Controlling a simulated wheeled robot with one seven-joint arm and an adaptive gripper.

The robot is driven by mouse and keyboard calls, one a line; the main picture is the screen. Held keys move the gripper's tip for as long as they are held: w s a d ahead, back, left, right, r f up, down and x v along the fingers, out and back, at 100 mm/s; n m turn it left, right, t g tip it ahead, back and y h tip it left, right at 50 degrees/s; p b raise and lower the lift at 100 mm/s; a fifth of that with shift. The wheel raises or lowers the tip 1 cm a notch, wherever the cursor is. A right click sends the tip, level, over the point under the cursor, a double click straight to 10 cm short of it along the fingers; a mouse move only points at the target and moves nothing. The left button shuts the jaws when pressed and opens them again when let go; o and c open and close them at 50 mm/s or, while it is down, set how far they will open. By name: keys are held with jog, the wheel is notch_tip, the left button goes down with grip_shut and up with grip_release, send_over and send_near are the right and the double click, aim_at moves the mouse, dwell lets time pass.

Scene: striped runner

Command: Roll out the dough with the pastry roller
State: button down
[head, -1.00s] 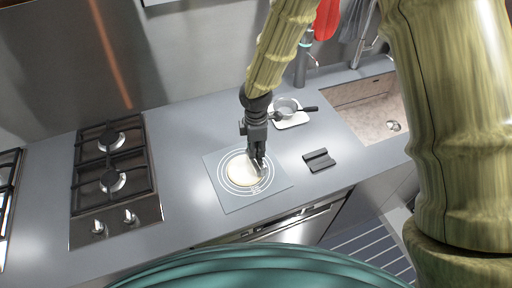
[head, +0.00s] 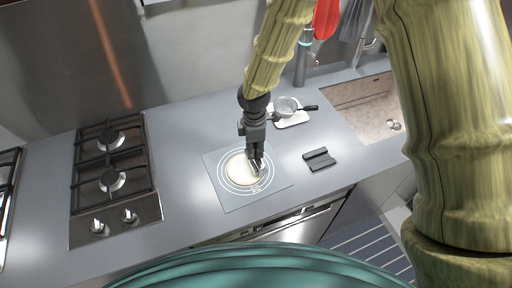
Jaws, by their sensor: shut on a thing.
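The dough (head: 239,170) is a flat, pale round on a grey pastry mat (head: 236,203) marked with white rings. My gripper (head: 257,161) points down over the right side of the dough, shut on the pastry roller (head: 261,170). Only a small light part of the roller shows at the fingertips; the rest is hidden by the gripper. The roller is at the dough's right edge, but I cannot tell whether it touches the dough.
A dark grooved rest (head: 319,159) lies right of the mat. Behind it a sieve (head: 287,106) with a dark handle lies on a white plate (head: 292,122). A gas hob (head: 112,180) is at left, a sink (head: 365,106) at right. The counter between hob and mat is clear.

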jog(key=shift+s+a, duration=0.3)
jog(key=shift+a, duration=0.55)
jog(key=shift+s+a, duration=0.25)
jog(key=shift+a, duration=0.6)
jog(key=shift+s+a+f, duration=0.1)
jog(key=shift+s+a, duration=0.15)
jog(key=shift+a, duration=0.4)
jog(key=shift+s+a, duration=0.3)
jog(key=shift+a, duration=0.3)
jog(key=shift+s+a+f, duration=0.1)
jog(key=shift+s+a, duration=0.15)
jog(key=shift+a, duration=0.4)
jog(key=shift+d, duration=0.15)
jog(key=shift+w+d+p, duration=0.3)
jog(key=shift+w+d, duration=0.05)
jog(key=shift+d, duration=0.55)
jog(key=shift+w+d+p, duration=0.25)
jog(key=shift+w+d, duration=0.1)
jog(key=shift+d, duration=0.55)
jog(key=shift+r, duration=0.15)
notch_tip(320, 180, up, 6)
jog(key=p, duration=0.1)
jog(key=shift+p, duration=0.4)
